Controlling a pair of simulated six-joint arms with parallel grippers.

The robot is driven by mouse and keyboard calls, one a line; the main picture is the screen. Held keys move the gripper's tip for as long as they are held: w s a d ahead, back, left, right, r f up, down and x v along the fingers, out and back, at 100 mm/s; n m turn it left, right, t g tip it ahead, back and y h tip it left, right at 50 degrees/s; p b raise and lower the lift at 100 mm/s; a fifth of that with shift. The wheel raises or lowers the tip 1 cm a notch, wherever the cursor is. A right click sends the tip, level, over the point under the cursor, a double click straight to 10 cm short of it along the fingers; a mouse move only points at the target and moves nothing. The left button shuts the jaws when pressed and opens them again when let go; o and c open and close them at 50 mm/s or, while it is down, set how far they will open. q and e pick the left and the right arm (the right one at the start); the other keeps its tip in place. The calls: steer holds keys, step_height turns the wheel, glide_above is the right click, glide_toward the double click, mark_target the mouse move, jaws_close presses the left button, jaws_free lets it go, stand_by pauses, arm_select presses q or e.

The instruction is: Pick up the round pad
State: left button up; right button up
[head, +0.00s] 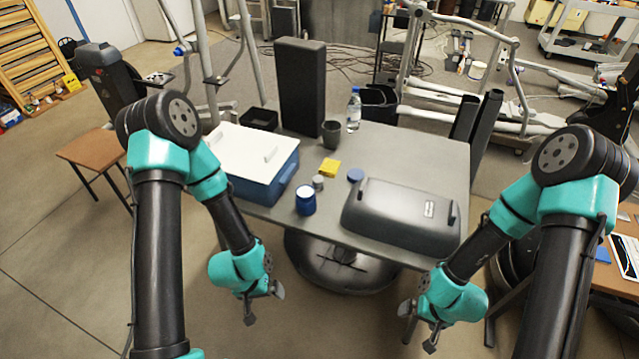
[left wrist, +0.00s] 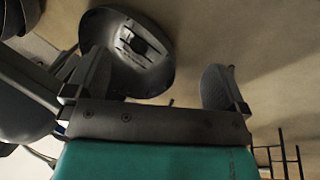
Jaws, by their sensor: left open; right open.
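A flat blue round pad (head: 356,175) lies on the grey table (head: 425,150), just behind the dark grey cover and right of the yellow block. My left gripper (head: 264,304) is open and empty, below and in front of the table's front edge, well apart from the pad. In the left wrist view its two fingers (left wrist: 155,88) stand wide apart with only the floor and a dark round base behind them. My right gripper (head: 418,328) is open and empty, low in front of the table at the right. The pad does not show in the left wrist view.
Near the pad are a yellow block (head: 329,168), a small grey cylinder (head: 318,182), a blue jar (head: 305,201), a dark cup (head: 331,134) and a bottle (head: 354,110). The large cover (head: 400,216) blocks the front right. A blue-white box (head: 262,180) stands left.

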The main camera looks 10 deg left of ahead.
arm_select(q)
steer(key=shift+c, duration=0.3)
steer(key=c, duration=0.4)
